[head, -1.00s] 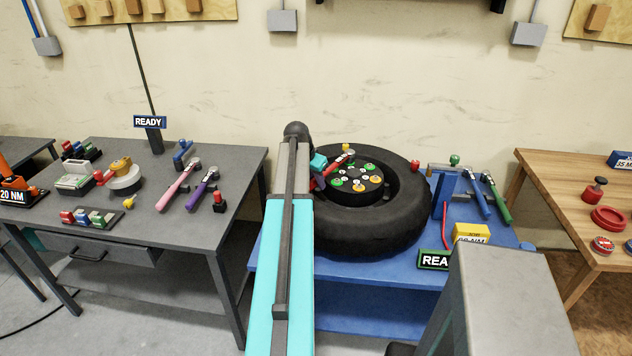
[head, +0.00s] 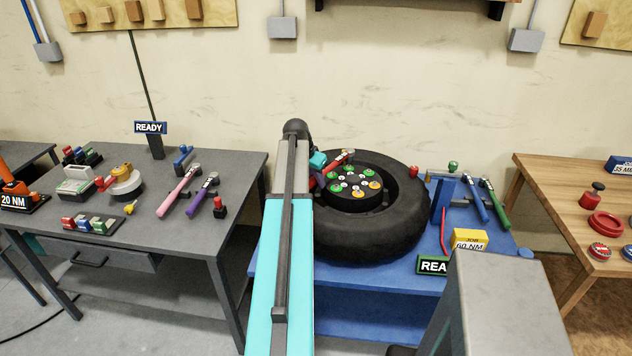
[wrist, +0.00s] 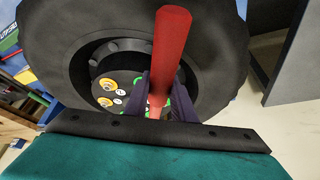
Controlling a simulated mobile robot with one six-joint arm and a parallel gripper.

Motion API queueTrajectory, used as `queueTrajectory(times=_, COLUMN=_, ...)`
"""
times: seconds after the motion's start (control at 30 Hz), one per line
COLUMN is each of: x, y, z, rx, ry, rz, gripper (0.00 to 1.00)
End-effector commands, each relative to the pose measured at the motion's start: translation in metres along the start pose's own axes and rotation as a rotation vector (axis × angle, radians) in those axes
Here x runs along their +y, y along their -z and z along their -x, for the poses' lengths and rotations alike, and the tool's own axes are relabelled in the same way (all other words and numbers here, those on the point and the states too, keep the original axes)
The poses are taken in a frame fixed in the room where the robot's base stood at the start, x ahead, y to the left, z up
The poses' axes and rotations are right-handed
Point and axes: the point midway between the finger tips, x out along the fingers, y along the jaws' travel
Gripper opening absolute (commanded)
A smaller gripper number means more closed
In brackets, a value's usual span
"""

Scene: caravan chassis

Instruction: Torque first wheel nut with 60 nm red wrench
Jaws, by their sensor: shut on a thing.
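The red wrench (head: 343,157) is in my gripper (head: 322,172), above the far left part of the wheel hub in the head view. In the wrist view, the red handle (wrist: 170,55) stands up between the dark fingers of my gripper (wrist: 158,92), which are shut on it. The black tyre (head: 375,235) lies flat on the blue table. Its dark hub (head: 357,199) bears several nuts with green or orange rings, such as an orange one (head: 375,185). The wrench's far end and any contact with a nut are too hidden to tell.
Blue and green wrenches (head: 487,197) lean on a rack right of the tyre. A yellow 60 NM block (head: 470,240) and a READY sign (head: 433,265) stand in front. The grey table (head: 150,235) at left holds pink and purple wrenches. A wooden table (head: 560,185) stands right.

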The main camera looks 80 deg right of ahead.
Motion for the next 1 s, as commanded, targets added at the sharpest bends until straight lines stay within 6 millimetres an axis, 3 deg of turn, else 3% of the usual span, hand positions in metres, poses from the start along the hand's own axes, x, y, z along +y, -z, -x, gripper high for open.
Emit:
queueTrajectory(times=0.4, x=0.000, y=0.007, z=0.015, rx=0.002, ry=0.000, rz=0.000, gripper=0.00)
queueTrajectory(times=0.8, x=0.000, y=0.007, z=0.016, rx=0.002, ry=0.001, rz=0.001, gripper=0.00)
queueTrajectory(times=1.0, x=-0.012, y=-0.002, z=0.021, rx=0.001, ry=0.012, rz=0.025, gripper=0.00)
